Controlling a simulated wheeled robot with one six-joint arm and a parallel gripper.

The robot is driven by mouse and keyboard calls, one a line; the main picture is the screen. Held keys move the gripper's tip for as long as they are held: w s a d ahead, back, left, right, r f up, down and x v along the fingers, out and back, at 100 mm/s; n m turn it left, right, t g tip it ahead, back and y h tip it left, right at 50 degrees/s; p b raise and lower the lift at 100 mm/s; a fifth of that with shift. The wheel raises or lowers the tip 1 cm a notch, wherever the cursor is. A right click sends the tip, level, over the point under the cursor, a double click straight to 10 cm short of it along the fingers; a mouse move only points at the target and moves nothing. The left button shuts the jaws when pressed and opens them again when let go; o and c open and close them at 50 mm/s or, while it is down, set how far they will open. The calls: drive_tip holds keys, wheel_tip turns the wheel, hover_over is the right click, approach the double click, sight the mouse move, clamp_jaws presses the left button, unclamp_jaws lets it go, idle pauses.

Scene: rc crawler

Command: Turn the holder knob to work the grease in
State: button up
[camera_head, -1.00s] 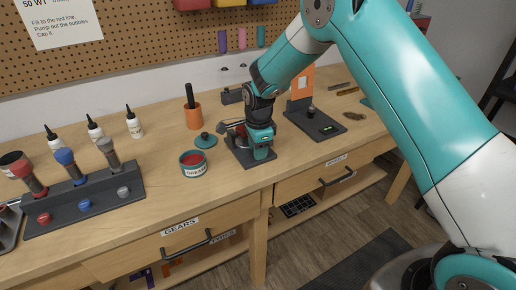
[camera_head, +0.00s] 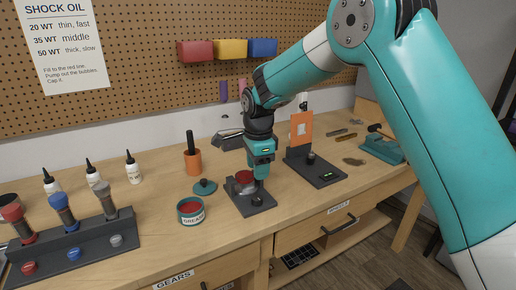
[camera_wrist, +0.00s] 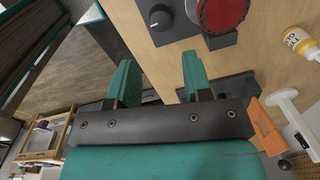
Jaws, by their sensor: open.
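The black holder (camera_head: 251,206) stands on the bench, with a red round part (camera_head: 244,177) mounted on it and a dark knob (camera_head: 257,200) at its front. In the wrist view, the knob (camera_wrist: 160,18) shows a pale pointer mark, and the red part (camera_wrist: 222,12) is cut off by the top edge. The knob lies beyond the fingertips, apparently not touched.
An open grease tub (camera_head: 190,210) with red grease stands left of the holder, its teal lid (camera_head: 205,187) behind it. An orange cup (camera_head: 193,162) is further back. A black stand with an orange plate (camera_head: 301,128) is at right.

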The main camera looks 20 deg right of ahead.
wheel_tip(320, 180, up, 7)
drive_tip(key=shift+s, duration=0.2)
drive_tip(key=shift+r, duration=0.1)
drive_tip(key=s+a+r+n+y, duration=0.1)
drive_tip(key=s+a+n+y, duration=0.1)
drive_tip(key=s+n, duration=1)
drive_tip(key=s+a+r+n+y, duration=0.1)
drive_tip(key=s+a+n+y, duration=0.1)
drive_tip(key=s+n, duration=1.1)
drive_tip(key=s+a, duration=0.1)
drive_tip(key=s, duration=0.7)
drive_tip(key=shift+g, duration=0.3)
